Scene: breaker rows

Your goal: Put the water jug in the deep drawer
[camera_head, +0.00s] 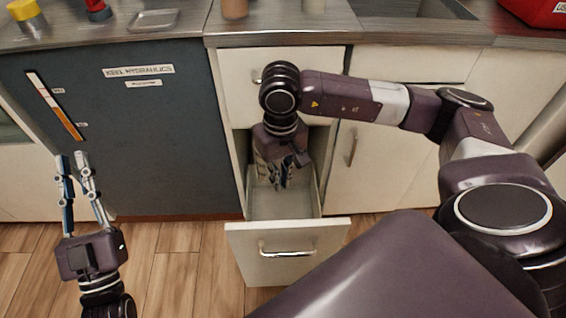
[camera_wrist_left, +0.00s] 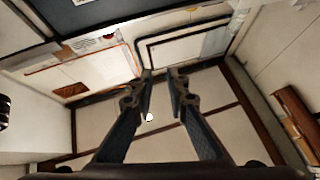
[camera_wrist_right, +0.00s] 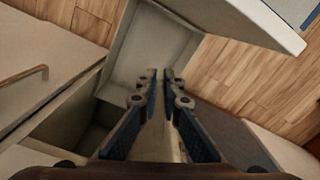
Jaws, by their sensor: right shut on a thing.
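The deep drawer (camera_head: 308,232) is pulled open at the bottom of the narrow cabinet; its pale inside also shows in the right wrist view (camera_wrist_right: 185,40). My right gripper (camera_head: 278,185) points down over the back part of the drawer. It is shut on a pale thing (camera_wrist_right: 168,130), seen between its fingers in the right wrist view. This is probably the water jug, mostly hidden by the gripper. I cannot tell whether it touches the drawer floor. My left gripper (camera_head: 73,158) is open and empty, raised at the left, away from the drawer.
A shut drawer (camera_head: 232,85) sits above the open one, under the metal counter (camera_head: 270,40). A dark panel (camera_head: 120,150) stands left of it, white cupboard doors (camera_head: 385,165) to the right. Several items stand on the counter. Wooden floor (camera_head: 180,260) is clear left of the drawer.

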